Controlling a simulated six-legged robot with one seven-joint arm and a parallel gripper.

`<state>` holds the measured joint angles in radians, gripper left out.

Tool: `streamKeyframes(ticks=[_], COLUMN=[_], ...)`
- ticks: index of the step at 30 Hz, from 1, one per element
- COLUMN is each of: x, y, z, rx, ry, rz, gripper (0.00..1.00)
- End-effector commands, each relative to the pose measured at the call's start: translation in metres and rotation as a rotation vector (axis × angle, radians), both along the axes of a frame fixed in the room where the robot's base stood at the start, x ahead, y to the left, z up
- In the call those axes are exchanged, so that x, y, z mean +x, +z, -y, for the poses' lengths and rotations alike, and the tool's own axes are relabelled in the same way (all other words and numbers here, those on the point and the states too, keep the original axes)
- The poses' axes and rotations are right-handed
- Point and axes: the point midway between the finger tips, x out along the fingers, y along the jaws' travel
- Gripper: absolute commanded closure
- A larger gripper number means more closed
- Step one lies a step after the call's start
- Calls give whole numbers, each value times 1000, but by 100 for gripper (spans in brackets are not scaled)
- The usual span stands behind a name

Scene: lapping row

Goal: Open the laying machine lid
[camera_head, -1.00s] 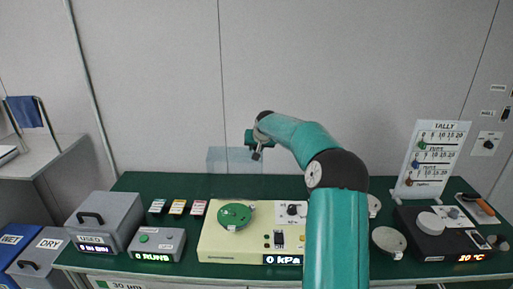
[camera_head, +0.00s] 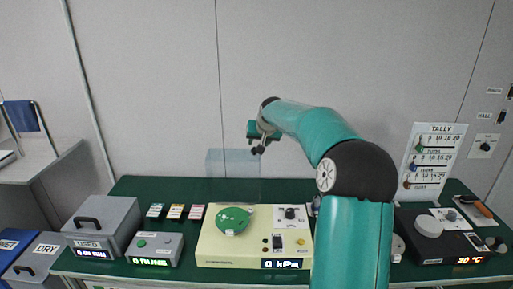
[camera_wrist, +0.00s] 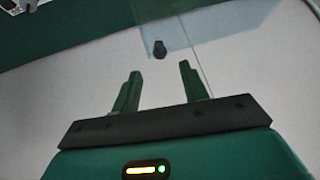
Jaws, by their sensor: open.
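A cream machine (camera_head: 215,250) with a round green plate (camera_head: 233,221) on top stands on the green bench. A clear, see-through panel (camera_head: 228,172) rises behind it; I take it for the lid, but cannot tell how it is hinged. My gripper (camera_head: 257,150) is raised at the upper right of the panel. In the wrist view, my gripper (camera_wrist: 158,85) is open, its two green fingers apart with nothing between them. A small dark knob (camera_wrist: 160,48) shows beyond the fingertips, apart from them, beside a clear panel edge. My arm hides part of the bench right of the machine.
Left of the machine are a grey control box (camera_head: 155,248), several small cards (camera_head: 175,212) and a grey USED bin (camera_head: 103,222). Right of my arm are a dark hot-plate unit (camera_head: 435,240) and a TALLY board (camera_head: 430,160). The wall stands close behind the bench.

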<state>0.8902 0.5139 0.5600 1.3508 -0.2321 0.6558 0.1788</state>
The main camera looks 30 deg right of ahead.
Motion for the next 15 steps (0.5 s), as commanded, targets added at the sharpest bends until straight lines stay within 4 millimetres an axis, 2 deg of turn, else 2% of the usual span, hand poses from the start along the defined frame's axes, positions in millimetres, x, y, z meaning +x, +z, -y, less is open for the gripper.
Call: streamKeyframes(ticks=[1, 6, 15], x=[-6, -20, -23], y=[8, 24, 28], z=[-2, -6, -7], rx=[-3, -1, 1], ry=[-1, -1, 0], rz=[1, 0, -2], gripper=[56, 56, 56])
